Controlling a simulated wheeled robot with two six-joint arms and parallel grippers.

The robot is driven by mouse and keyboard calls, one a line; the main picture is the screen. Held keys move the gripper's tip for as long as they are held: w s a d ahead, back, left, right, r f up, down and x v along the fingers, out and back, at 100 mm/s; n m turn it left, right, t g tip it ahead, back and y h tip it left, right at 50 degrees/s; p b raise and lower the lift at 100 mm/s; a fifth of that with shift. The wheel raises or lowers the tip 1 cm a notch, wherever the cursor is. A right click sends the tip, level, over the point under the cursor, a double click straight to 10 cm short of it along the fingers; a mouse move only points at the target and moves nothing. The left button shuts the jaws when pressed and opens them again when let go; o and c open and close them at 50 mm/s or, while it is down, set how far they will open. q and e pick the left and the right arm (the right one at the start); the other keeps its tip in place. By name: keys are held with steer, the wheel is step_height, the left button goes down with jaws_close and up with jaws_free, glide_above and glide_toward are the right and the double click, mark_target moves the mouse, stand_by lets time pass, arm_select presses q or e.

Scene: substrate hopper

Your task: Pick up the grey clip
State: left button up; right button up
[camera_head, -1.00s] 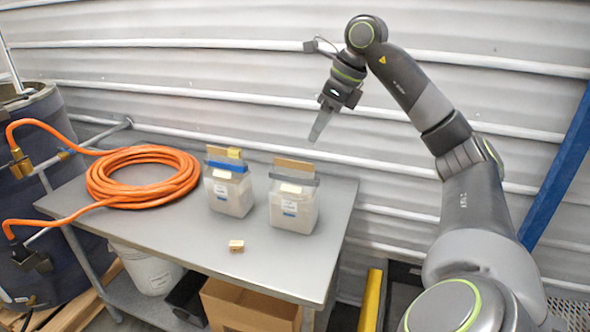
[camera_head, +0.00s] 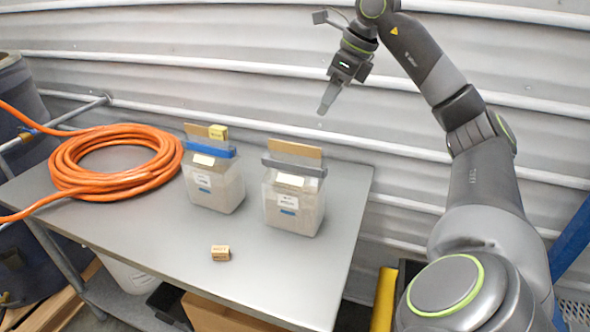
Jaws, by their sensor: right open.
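The grey clip (camera_head: 294,166) is a long bar across the top of the right-hand clear bag (camera_head: 293,211) on the metal table. A tan strip stands up behind the clip. My right gripper (camera_head: 322,109) is above and to the right of the clip, pointing down, apart from it and empty. Its fingers show nearly edge-on. My left gripper is not in view.
A second bag (camera_head: 215,188) with a blue clip (camera_head: 208,147) and a yellow block (camera_head: 218,132) stands to the left. A small tan block (camera_head: 220,253) lies in front on the metal table (camera_head: 300,270). A coiled orange hose (camera_head: 75,185) covers the table's left side.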

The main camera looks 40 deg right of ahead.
mark_target(302, 149)
steer(key=p+x, duration=0.3)
steer(key=x, duration=0.9)
steer(key=shift+w+f, duration=0.15)
steer(key=shift+f, duration=0.1)
steer(key=p+x, duration=0.3)
steer(key=x, duration=0.1)
steer(key=shift+w+f, duration=0.15)
steer(key=shift+w, duration=0.05)
steer(key=shift+w+a+f, duration=0.1)
steer(key=shift+f, duration=0.3)
